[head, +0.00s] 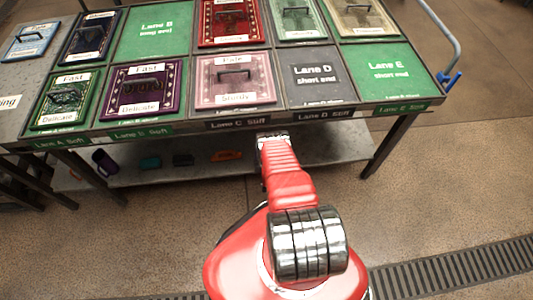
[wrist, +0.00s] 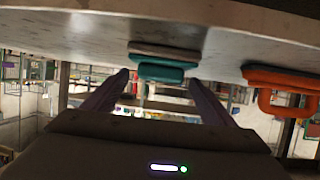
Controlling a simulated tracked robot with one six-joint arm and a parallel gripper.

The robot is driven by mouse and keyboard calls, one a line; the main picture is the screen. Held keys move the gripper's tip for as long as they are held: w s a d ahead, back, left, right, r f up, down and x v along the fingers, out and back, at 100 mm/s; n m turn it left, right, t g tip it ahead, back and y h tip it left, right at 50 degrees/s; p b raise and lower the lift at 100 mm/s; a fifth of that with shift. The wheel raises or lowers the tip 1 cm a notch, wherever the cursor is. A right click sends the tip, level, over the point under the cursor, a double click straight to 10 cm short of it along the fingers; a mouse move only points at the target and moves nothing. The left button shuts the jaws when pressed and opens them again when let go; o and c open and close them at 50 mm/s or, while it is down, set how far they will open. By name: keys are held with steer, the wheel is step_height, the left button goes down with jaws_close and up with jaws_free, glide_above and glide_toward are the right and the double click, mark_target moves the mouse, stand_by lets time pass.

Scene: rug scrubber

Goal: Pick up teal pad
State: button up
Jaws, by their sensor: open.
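In the wrist view a teal handle-like piece (wrist: 160,72) shows against a grey-brown strip, near the pale shelf surface. My gripper (wrist: 158,80) is open in the wrist view, its two fingers at either side of the teal piece. I see no contact, and the exact depth between them is unclear. In the head view my red arm reaches the table's front edge, and the finger tips cannot be made out there.
An orange pad (head: 227,156) also lies on the lower shelf; an orange handled piece (wrist: 284,85) shows at right in the wrist view. The tabletop with rug panels overhangs the shelf; a table leg (head: 388,146) stands right.

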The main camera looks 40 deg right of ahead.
steer(key=c, duration=1.2)
steer(key=shift+o, duration=0.2)
steer(key=shift+r, duration=0.1)
step_height(320, 180, up, 10)
stand_by(0.4)
steer(key=shift+f, duration=0.2)
